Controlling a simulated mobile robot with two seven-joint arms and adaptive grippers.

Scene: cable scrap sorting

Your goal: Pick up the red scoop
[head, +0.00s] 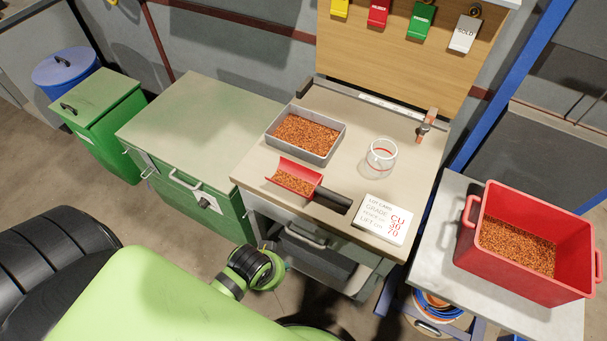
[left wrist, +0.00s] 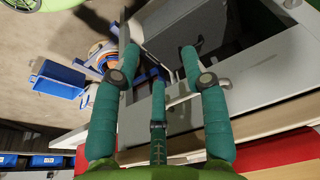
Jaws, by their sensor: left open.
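The red scoop (head: 296,177) lies on the beige workbench top (head: 262,161), filled with copper-coloured granules. Its black handle (head: 333,200) points right, towards the front edge. In the left wrist view my left gripper (left wrist: 159,48) is open, its teal fingers spread with nothing between them, in front of the workbench's grey side and drawer. In the head view part of my left arm (head: 255,268) shows in front of and below the bench, apart from the scoop. Its fingers are not clearly visible there. My right gripper is not in view.
A grey tray of granules (head: 340,138) sits behind the scoop. A clear glass jar (head: 381,157) and a white label card (head: 384,219) stand to the right. A red crate (head: 480,255) is on the side table. A green cabinet (head: 195,125) adjoins the bench at left.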

